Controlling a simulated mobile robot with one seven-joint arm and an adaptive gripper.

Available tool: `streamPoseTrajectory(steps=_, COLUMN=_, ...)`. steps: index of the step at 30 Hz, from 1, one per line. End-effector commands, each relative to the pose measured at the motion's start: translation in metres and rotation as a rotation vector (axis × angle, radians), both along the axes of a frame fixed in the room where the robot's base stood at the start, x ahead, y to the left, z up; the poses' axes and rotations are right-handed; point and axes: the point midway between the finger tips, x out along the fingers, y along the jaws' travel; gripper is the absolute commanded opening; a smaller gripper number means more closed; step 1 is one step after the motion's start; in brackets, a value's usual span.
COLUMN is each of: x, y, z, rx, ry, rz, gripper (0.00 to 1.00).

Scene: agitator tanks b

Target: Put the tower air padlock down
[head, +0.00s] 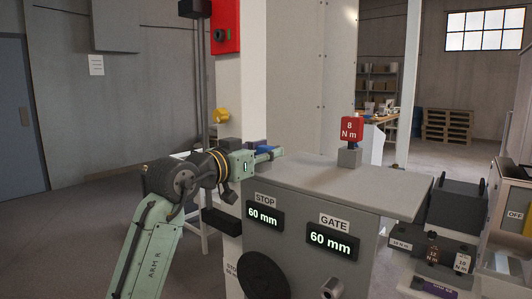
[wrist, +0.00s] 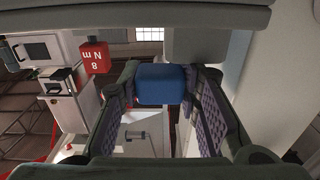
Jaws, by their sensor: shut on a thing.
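A blue block-like body, the padlock (wrist: 162,84), sits between the jaws of my gripper (wrist: 165,100) in the wrist view. Its shackle and any label cannot be made out. In the head view my gripper (head: 268,151) points right, at the far left edge of the grey cabinet top (head: 330,182). A bit of blue shows at its fingers there, mostly hidden. My gripper is shut on the padlock, and I cannot tell whether the padlock touches any surface.
A red "8 N m" block (head: 352,128) stands on a grey base on the cabinet top; it shows upside down in the wrist view (wrist: 95,57). A pale column (head: 242,80) with a red box (head: 225,25) rises behind my arm. The cabinet top's middle is clear.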

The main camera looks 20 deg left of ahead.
Motion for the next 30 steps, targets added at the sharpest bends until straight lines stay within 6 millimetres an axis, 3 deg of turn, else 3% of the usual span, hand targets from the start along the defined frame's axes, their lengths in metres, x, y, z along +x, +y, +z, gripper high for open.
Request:
streamPoseTrajectory(steps=5, x=0.0014, y=-0.0006, z=-0.0092, rx=-0.002, ry=0.016, rz=-0.003, gripper=0.0)
streamPoseTrajectory(steps=6, x=0.0017, y=-0.0006, z=-0.0102, rx=-0.002, ry=0.018, rz=-0.003, gripper=0.33)
streamPoseTrajectory(steps=14, x=0.0027, y=0.0009, z=-0.0129, rx=-0.004, ry=0.023, rz=-0.001, gripper=0.5)
streamPoseTrajectory(steps=30, x=0.0033, y=0.005, z=-0.0117, rx=-0.005, ry=0.024, rz=0.008, gripper=0.51)
